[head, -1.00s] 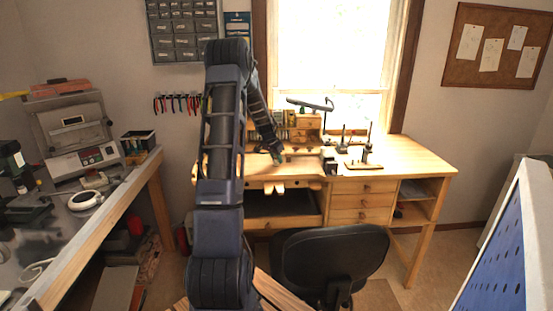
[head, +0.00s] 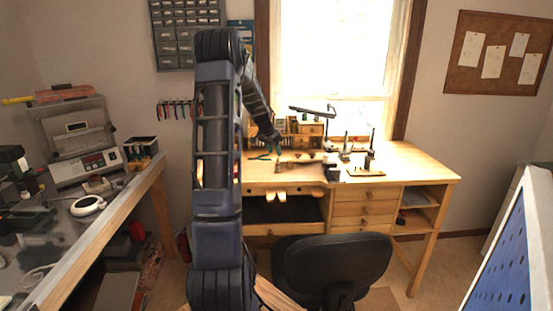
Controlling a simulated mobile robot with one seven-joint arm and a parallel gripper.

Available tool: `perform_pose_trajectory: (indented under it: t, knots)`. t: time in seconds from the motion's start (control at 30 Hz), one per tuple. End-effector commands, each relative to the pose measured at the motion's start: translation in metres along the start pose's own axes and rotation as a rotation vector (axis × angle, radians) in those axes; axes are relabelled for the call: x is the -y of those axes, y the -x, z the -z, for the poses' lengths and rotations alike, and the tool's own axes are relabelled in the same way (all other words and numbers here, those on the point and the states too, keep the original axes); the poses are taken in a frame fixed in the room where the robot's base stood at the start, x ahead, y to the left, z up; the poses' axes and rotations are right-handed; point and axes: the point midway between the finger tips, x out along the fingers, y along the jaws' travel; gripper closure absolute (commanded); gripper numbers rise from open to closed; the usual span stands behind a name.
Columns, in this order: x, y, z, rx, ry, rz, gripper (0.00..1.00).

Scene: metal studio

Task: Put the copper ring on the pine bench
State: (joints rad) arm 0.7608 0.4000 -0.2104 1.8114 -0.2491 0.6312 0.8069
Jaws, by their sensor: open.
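The pine bench (head: 418,168) stands under the window, with a light wooden top and drawers on its right side. My arm reaches over its left half. My gripper (head: 277,148) is small in the view, above the back-left part of the bench top. It is open. I cannot make out the copper ring on the bench or at the gripper; it is too small or hidden.
A black chair (head: 335,262) stands before the bench. Pliers (head: 260,157), small drawers and stands crowd the bench's back; its right top is clearer. A metal-topped table (head: 85,232) with equipment is at left, a blue perforated panel (head: 505,255) at right.

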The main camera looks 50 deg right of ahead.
Motion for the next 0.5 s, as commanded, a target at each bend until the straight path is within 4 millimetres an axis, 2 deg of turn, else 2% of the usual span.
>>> perform_pose_trajectory:
  t: [0.13, 0.4, 0.5]
  knots:
    - [0.001, 0.018, 0.0, -0.001, 0.0, 0.001, 0.58]
    - [0.001, 0.026, -0.001, 0.001, 0.0, 0.001, 0.58]
    - [0.004, 0.034, -0.006, 0.002, 0.013, 0.009, 0.58]
